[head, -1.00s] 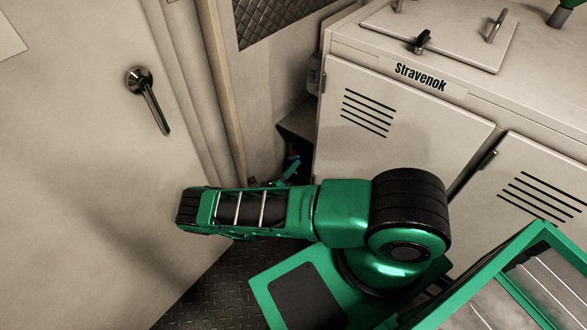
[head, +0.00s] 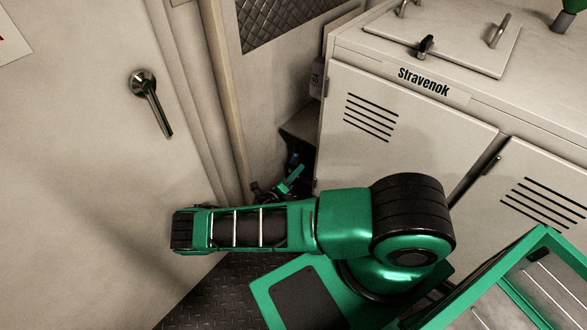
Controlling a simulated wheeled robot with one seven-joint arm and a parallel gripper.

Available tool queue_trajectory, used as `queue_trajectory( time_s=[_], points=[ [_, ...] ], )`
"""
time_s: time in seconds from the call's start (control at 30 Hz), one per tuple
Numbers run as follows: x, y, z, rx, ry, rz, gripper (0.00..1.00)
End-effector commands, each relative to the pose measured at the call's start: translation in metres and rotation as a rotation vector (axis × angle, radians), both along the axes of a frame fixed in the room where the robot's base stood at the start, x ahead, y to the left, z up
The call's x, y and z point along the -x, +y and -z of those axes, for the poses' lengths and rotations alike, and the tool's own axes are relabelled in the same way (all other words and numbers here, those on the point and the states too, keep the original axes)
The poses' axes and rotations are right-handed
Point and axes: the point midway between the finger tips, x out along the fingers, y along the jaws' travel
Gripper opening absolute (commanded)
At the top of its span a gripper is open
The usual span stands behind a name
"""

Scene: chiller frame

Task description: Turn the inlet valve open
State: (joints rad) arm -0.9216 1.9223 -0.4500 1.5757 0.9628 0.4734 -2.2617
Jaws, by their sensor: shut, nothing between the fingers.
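A small blue part (head: 294,158) shows in the dark gap between the corner wall and the left end of the cabinet in the head view. It may belong to the inlet valve, but it is too small and shadowed to tell, and no valve position can be read. My gripper (head: 297,172) shows only in part just below the blue part, beyond my green forearm. It appears shut and empty. I cannot tell whether it touches the blue part. My forearm hides what lies below.
A beige cabinet (head: 400,135) marked Stravenok stands close on the right of the gap. A door (head: 80,180) with a lever handle (head: 150,100) is on the left. A little dark tread-plate floor (head: 215,295) shows between the door and my base.

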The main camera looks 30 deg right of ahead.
Motion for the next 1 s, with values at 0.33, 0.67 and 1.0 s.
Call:
queue_trajectory(
  time_s=[0.33,0.67,1.0],
  points=[
    [0.033,0.051,0.006,-0.001,0.001,0.000,0.00],
    [0.048,0.083,0.006,-0.002,-0.001,0.005,0.12],
    [0.031,0.073,-0.017,-0.249,-0.301,-0.058,0.30]
  ],
)
